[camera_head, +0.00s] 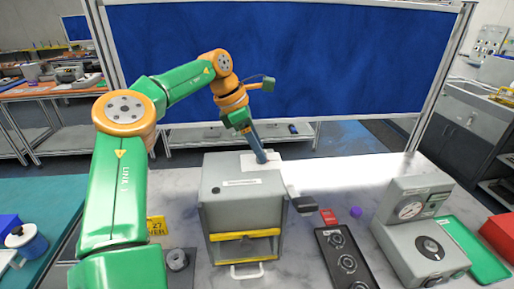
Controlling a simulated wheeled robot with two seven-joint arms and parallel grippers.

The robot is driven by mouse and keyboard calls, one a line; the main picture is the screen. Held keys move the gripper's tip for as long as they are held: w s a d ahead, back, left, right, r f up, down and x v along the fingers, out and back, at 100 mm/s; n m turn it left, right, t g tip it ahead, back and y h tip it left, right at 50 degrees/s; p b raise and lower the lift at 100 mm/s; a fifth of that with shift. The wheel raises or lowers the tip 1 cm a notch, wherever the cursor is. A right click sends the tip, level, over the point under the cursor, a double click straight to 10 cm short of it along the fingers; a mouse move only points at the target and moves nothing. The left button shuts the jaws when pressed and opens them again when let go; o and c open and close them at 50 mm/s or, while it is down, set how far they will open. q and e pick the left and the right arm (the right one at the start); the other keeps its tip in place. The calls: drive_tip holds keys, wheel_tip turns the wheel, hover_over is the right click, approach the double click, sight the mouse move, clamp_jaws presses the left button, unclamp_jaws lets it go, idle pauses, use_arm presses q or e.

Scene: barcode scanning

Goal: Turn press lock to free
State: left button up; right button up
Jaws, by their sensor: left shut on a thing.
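My left arm comes in from the left, and its gripper (248,130) is behind the grey box. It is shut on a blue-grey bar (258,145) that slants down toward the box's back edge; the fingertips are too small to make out. The grey box (228,188) has a white label on top and yellow bars across its front. No part is clearly marked as the press lock, and the knob's setting is unreadable. My right gripper is not in view.
A black panel (343,262) with several round dials lies between box and machine. A dark-ended grey part (302,204), a red block (328,216) and a purple ball (356,212) are nearby. A green tray (484,262) is at right. The table's back right is clear.

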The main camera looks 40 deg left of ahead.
use_arm(q)
drive_tip(key=shift+s+f+g, duration=0.3)
drive_tip(key=shift+f, duration=0.35)
drive_tip(key=shift+w+r, duration=0.15)
drive_tip(key=shift+r, duration=0.1)
drive_tip(key=shift+w+a+r, duration=0.95)
drive_tip(key=shift+a+r, duration=0.25)
drive_tip(key=shift+r, duration=0.05)
drive_tip(key=v, duration=0.5)
drive_tip(key=shift+s+d, duration=0.2)
drive_tip(key=shift+s, duration=0.05)
drive_tip(key=shift+s+d+r, duration=0.1)
drive_tip(key=shift+s+r, duration=0.05)
drive_tip(key=shift+s, duration=0.05)
